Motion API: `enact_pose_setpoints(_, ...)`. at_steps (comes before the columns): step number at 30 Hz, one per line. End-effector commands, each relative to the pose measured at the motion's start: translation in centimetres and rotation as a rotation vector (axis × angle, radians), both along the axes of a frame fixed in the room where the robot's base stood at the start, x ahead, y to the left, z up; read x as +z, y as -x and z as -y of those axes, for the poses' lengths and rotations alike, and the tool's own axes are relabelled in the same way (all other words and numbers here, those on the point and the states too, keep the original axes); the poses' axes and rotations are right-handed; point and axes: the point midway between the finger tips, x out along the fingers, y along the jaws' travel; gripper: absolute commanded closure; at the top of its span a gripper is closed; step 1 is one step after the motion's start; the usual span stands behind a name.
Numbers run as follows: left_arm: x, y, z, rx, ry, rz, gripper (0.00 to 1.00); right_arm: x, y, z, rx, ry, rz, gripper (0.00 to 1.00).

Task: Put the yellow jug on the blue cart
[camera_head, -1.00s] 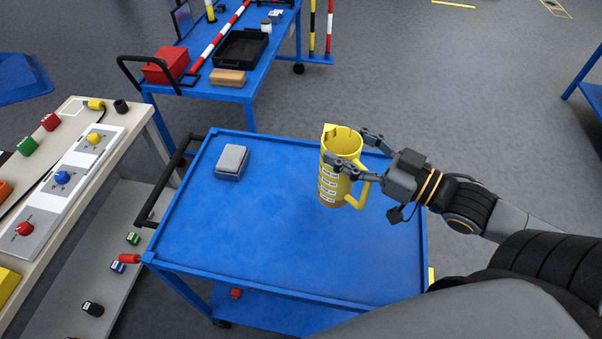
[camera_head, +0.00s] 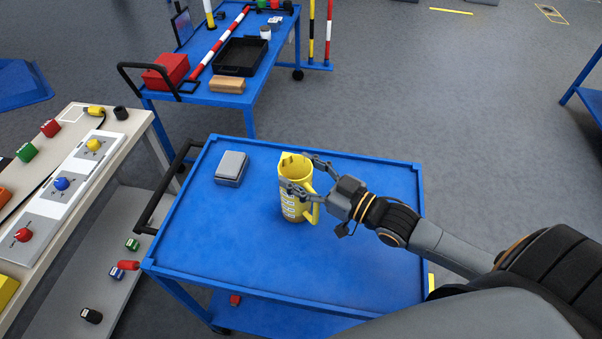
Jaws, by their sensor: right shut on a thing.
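The yellow jug (camera_head: 291,207) is upright over the middle of the blue cart (camera_head: 225,240), with its handle toward the right. My right gripper (camera_head: 302,178) is shut on the jug, its fingers around the upper body from the right. The jug's base appears at or just above the cart top; I cannot tell if it touches. My left gripper is not in view.
A grey box (camera_head: 231,167) lies on the cart's back left part. A workbench (camera_head: 135,125) with coloured knobs stands at the left. A second blue cart (camera_head: 200,97) behind carries a red box, a black tray and a striped pole. The cart top is otherwise clear.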

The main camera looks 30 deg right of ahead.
Motion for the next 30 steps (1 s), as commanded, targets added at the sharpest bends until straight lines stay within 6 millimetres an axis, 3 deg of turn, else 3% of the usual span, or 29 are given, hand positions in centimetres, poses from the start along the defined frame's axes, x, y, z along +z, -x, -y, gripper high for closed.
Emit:
enact_pose_setpoints(14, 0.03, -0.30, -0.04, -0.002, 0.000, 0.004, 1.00, -1.35, 0.00, 0.02, 0.000, -0.002, 0.003, 0.97)
enact_pose_setpoints(15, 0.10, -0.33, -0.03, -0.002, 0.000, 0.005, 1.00, -1.31, 0.01, 0.02, 0.000, -0.001, 0.003, 0.28)
enact_pose_setpoints(17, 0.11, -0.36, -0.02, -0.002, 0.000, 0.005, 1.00, -1.30, 0.01, 0.02, 0.000, -0.001, 0.003, 0.16)
enact_pose_setpoints(30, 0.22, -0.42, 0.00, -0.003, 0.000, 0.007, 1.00, -1.08, 0.18, 0.09, 0.000, -0.001, 0.002, 0.13)
